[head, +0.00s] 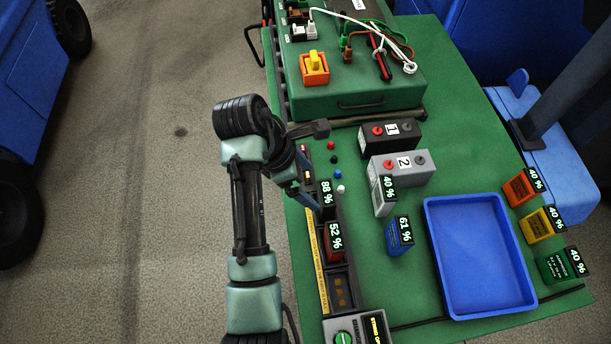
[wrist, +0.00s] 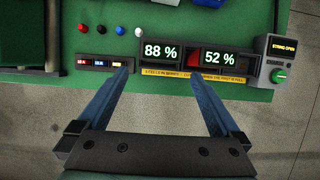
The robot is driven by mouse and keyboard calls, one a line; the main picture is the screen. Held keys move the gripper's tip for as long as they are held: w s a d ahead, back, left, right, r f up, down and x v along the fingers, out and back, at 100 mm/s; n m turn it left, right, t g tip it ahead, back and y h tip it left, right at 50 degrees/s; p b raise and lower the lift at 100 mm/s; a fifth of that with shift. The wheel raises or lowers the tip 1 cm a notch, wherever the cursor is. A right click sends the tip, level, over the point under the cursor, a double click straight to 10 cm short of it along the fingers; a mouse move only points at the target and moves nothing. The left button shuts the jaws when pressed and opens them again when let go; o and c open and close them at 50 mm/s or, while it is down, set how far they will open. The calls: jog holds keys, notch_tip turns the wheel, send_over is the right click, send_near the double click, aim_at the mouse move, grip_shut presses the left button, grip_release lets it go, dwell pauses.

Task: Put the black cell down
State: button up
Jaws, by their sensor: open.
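The black cell (head: 328,212), its top reading 88 %, stands in the long dark rack along the table's left edge. In the wrist view the black cell (wrist: 162,52) lies just beyond the gap between my fingertips. My gripper (wrist: 161,72) is open, with its blue fingers apart and nothing held between them. In the head view my gripper (head: 310,196) is at the rack, close beside the black cell. The red cell (head: 334,246), reading 52 %, stands in the rack next to it. The cell's lower part is hidden.
The rack's end box (wrist: 275,58) reads STRING OPEN and has a green knob. A grey cell (head: 384,201) and a blue cell (head: 399,238) stand right of the rack. An empty blue tray (head: 480,255) is further right.

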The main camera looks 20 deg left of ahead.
jog(key=shift+s+a+r, duration=0.1)
jog(key=shift+a+r, duration=0.05)
jog(key=shift+r, duration=0.25)
jog(key=w+d+r+m+t+y, duration=0.1)
jog(key=w+r+m+t+y, duration=0.2)
jog(key=w+r+m+t, duration=0.8)
jog(key=w+d+r+m+t+y, duration=0.1)
jog(key=d+r+m+t, duration=0.15)
jog(key=r, duration=1.05)
jog(key=w+d+r+m+t, duration=0.1)
jog(key=w+d+r+m, duration=0.15)
jog(key=r, duration=0.95)
jog(key=s+d+r+m+t, duration=0.2)
jog(key=s+r, duration=0.3)
jog(key=r, duration=0.3)
jog(key=s+d+r+m+t, duration=0.3)
jog(key=s+r+m+t, duration=0.1)
jog(key=r, duration=0.4)
jog(key=s+d+r+m+t, duration=0.2)
jog(key=s+r+t, duration=0.2)
jog(key=s+r, duration=0.4)
jog(key=shift+d+m, duration=0.4)
jog(key=shift+f+t, duration=0.15)
jog(key=shift+t, duration=0.1)
